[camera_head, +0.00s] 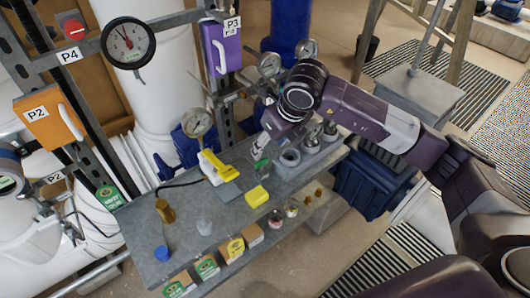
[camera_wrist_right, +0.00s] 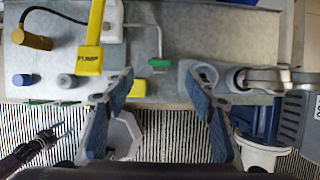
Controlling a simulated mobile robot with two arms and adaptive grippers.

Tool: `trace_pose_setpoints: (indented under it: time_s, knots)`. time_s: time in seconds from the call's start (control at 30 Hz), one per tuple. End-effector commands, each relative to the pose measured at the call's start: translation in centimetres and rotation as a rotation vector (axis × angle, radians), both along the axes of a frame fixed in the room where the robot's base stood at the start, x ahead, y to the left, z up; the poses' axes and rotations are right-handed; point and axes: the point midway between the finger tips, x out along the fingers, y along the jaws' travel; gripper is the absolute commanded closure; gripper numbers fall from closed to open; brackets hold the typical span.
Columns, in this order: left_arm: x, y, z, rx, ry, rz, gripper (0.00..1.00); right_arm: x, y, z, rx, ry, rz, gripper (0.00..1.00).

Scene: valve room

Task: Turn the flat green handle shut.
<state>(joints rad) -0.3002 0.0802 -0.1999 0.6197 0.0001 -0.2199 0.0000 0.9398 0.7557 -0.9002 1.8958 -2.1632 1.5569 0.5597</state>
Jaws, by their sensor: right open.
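In the head view a small green part (camera_head: 262,163) shows just below my right gripper (camera_head: 266,145), which partly hides that spot. My right gripper (camera_wrist_right: 159,80) is open, and its two blue-grey fingers stand apart on either side of the handle in the picture. Nothing is between the fingertips that I can see held; contact with the handle cannot be told.
The grey bench (camera_head: 145,240) carries a yellow pump lever (camera_wrist_right: 90,45), a yellow block (camera_head: 257,196), a brass cylinder (camera_head: 165,211) and a blue cap (camera_head: 161,254). Grey fittings (camera_head: 290,157) and gauges (camera_head: 198,123) stand close by.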

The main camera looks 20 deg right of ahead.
Motion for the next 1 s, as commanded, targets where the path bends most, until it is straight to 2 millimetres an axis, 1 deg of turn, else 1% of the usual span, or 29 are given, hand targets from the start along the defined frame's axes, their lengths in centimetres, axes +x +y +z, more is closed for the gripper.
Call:
trace_pose_setpoints:
  time_s: [0.03, 0.1, 0.23, 0.77, 0.87, 0.97, 1.0]
  knots:
    - [0.0, 0.0, 0.0, 0.000, 0.000, 0.000, 0.55, -0.2, -0.1, 0.8, 0.001, -0.004, 0.001, 0.49]
    - [0.0, 0.0, 0.0, 0.000, -0.001, 0.000, 0.55, -0.5, -0.2, 1.6, 0.001, -0.003, -0.001, 0.49]
    - [0.0, 0.0, 0.0, 0.000, -0.001, 0.000, 0.55, -0.9, -0.3, 2.4, 0.001, -0.001, 0.000, 0.49]
    - [0.1, -0.1, 0.0, 0.000, -0.001, 0.000, 0.55, -1.0, -0.2, 2.5, 0.004, 0.000, 0.002, 0.49]
    - [0.1, -0.1, 0.0, -0.001, -0.001, 0.000, 0.55, -1.4, 1.4, 2.1, 0.049, 0.006, 0.030, 0.49]
    - [0.1, -0.1, 0.0, -0.001, -0.001, -0.001, 0.55, -2.7, 5.6, 1.8, 0.177, 0.017, 0.102, 0.49]
    - [0.1, -0.1, 0.0, -0.001, -0.001, 0.000, 0.55, -3.6, 8.0, 1.8, 0.255, 0.025, 0.140, 0.49]
